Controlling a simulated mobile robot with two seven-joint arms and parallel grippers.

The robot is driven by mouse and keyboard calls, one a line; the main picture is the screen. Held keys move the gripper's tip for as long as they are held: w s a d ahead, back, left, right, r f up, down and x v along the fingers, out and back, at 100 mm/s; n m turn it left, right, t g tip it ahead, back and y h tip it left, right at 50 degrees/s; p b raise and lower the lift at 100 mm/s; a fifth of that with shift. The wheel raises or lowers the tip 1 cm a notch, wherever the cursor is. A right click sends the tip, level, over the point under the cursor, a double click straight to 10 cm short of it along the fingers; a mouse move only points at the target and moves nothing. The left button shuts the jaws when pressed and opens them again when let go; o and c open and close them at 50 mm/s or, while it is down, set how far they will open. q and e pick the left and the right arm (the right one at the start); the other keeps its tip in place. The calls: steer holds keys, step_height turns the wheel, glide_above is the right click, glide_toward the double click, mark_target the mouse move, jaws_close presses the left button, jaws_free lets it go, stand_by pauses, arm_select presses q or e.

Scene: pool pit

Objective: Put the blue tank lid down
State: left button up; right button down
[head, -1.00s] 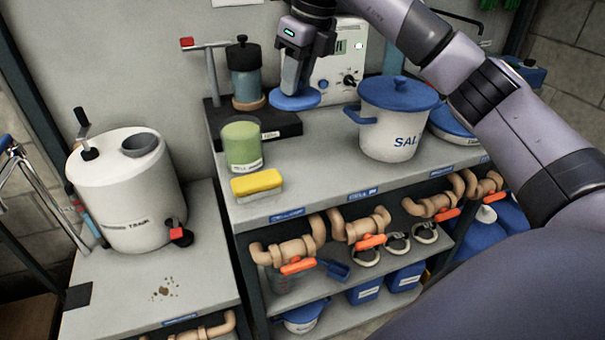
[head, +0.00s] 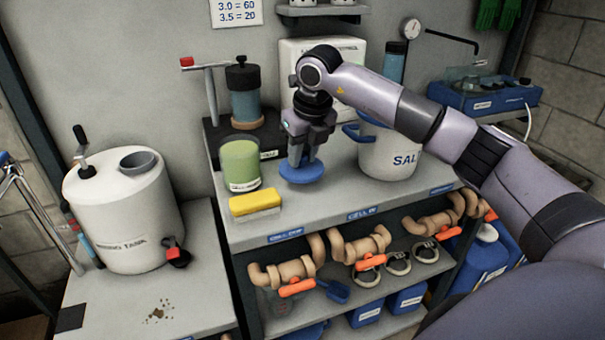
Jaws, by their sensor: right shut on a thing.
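The blue tank lid (head: 300,174) is a round blue disc in the head view. My right gripper (head: 304,157) points down and is shut on its top. The lid is over the grey bench top (head: 330,195), between the green jar and the white SAL pot. It is at or just above the surface; I cannot tell whether it touches. The white tank (head: 124,215) stands on the lower bench at the left, with a grey round opening (head: 138,161) on top. My left gripper is not in view.
A green jar (head: 240,163) and a yellow sponge (head: 255,203) are left of the lid. The SAL pot (head: 387,153) is close on the right, partly behind my arm. A black base with a blue cylinder (head: 246,95) stands behind. Pipes with orange handles (head: 297,287) run below the front edge.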

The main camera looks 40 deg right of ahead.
mark_target(304, 168)
step_height(304, 168, down, 5)
steer(key=shift+f, duration=0.15)
stand_by(0.3)
steer(key=shift+f, duration=0.15)
steer(key=c, duration=0.9)
jaws_free()
steer(key=shift+o, duration=0.2)
